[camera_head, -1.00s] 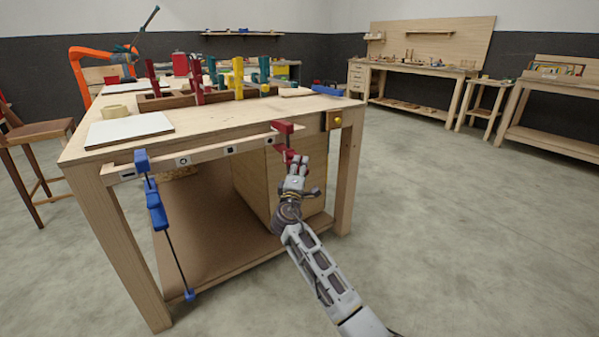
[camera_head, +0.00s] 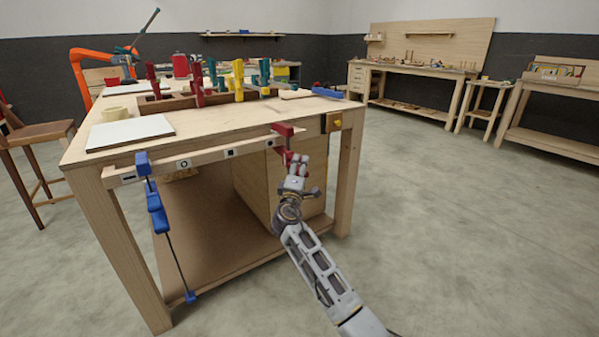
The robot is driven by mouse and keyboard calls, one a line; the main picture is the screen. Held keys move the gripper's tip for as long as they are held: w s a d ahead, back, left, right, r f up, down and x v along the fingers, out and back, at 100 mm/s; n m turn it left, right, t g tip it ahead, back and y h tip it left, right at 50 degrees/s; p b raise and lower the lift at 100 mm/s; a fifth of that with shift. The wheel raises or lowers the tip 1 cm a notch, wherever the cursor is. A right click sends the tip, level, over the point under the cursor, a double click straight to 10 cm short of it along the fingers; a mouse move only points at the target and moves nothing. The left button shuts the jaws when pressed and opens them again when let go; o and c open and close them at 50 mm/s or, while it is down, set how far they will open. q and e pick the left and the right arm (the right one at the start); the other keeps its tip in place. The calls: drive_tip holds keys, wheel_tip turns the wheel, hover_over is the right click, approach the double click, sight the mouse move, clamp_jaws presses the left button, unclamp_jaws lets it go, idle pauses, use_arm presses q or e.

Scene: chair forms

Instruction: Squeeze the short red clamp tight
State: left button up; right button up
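The short red clamp (camera_head: 284,131) is on the front edge of the wooden workbench (camera_head: 240,128), near its right corner. Its upper part shows above a light wooden strip (camera_head: 206,158), and its lower red part hangs below. My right gripper (camera_head: 296,168) is at the lower red part, with its fingers pointing up and overlapping it in the picture. Whether the fingers are closed on the clamp is too small to tell. My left gripper is out of view.
A long blue clamp (camera_head: 156,208) hangs from the left end of the strip. A white board (camera_head: 130,133), a tape roll (camera_head: 115,113) and a rack with several coloured clamps (camera_head: 198,86) are on the bench. A stool (camera_head: 36,140) stands left. Floor to the right is clear.

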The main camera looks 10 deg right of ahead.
drive_tip(key=shift+w+d+r+b, duration=0.1)
drive_tip(key=shift+w+b, duration=0.2)
drive_tip(key=shift+w, duration=0.15)
drive_tip(key=shift+w+d+b, duration=0.1)
drive_tip(key=shift+w+b, duration=0.3)
drive_tip(key=shift+w, duration=0.2)
idle(0.4)
drive_tip(key=c, duration=1.2)
drive_tip(key=o, duration=1.2)
drive_tip(key=shift+c, duration=0.2)
drive_tip(key=shift+f, duration=0.2)
drive_tip(key=shift+c, duration=0.2)
drive_tip(key=shift+o, duration=0.2)
drive_tip(key=shift+f, duration=0.3)
